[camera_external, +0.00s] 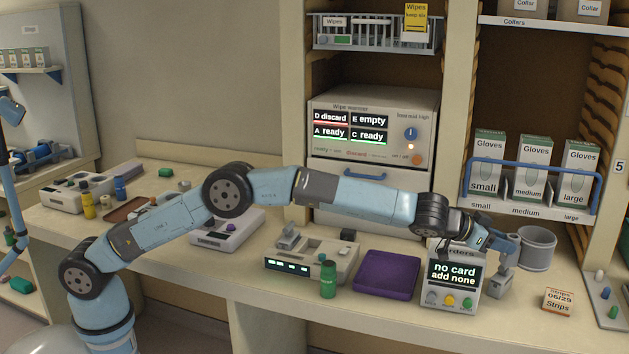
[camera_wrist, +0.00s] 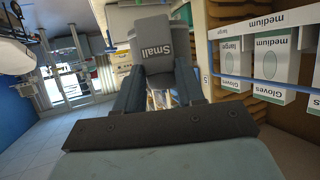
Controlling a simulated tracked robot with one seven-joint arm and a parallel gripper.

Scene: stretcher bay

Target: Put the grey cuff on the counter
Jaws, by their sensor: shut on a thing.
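My gripper (camera_external: 503,246) is at the right of the counter (camera_external: 232,273), just behind and right of the orders box. In the wrist view, my gripper (camera_wrist: 158,82) is shut on the grey cuff (camera_wrist: 152,45), a grey block-like piece marked "Small". In the outside view, a grey piece (camera_external: 500,281) shows below the jaws, beside the orders box, and looks like the same cuff. I cannot tell whether its lower end touches the counter.
The orders box (camera_external: 453,275) reads "no card add none". A grey round cup (camera_external: 537,248) stands close right of my gripper, with a strips box (camera_external: 558,301) in front. A purple pad (camera_external: 387,275) and a green bottle (camera_external: 328,280) are left. Glove boxes (camera_external: 531,168) stand behind.

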